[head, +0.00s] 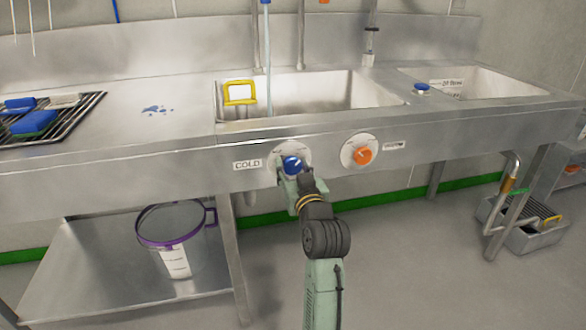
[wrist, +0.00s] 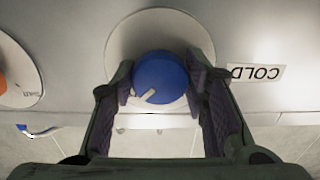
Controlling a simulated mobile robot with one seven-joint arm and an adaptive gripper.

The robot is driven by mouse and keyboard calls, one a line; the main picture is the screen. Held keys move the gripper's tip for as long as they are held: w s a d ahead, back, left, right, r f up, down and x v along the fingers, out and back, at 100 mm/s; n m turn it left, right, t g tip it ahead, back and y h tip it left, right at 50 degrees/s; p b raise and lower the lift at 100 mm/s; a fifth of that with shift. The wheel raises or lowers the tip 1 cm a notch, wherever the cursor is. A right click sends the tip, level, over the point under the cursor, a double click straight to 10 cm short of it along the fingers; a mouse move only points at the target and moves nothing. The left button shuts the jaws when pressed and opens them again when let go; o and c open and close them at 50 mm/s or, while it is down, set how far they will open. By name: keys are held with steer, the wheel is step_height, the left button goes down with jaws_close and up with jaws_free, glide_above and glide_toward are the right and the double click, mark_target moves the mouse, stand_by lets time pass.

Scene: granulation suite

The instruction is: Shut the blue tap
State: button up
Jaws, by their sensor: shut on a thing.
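The blue tap (head: 292,165) is a round knob on a white dial plate on the sink's front panel, beside a "COLD" label (head: 248,164). My gripper (head: 290,178) is at the knob, with its fingers on either side of it. In the wrist view the blue knob (wrist: 160,80) sits between the two fingers of my gripper (wrist: 160,90), which is shut on it. A light pointer mark shows on the knob's face. A thin pale blue stream of water (head: 268,60) runs down from the spout into the left basin.
An orange knob (head: 363,156) is on the panel to the right. A yellow-framed item (head: 240,92) stands in the left basin (head: 320,92). A clear bucket with a purple rim (head: 172,240) stands on the lower shelf. A black rack (head: 60,118) lies at left.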

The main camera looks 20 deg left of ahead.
steer(key=shift+c, duration=0.7)
steer(key=n+b, duration=0.1)
steer(key=n, duration=0.3)
steer(key=shift+b, duration=0.4)
steer(key=n+b, duration=0.2)
steer(key=n, duration=0.3)
steer(key=shift+w+d+b, duration=0.1)
steer(key=shift+b, duration=0.3)
steer(key=n+b, duration=0.2)
steer(key=n, duration=0.3)
steer(key=shift+b, duration=0.3)
steer(key=shift+r+n+b, duration=0.15)
steer(key=shift+n+b, duration=0.9)
steer(key=shift+n, duration=0.85)
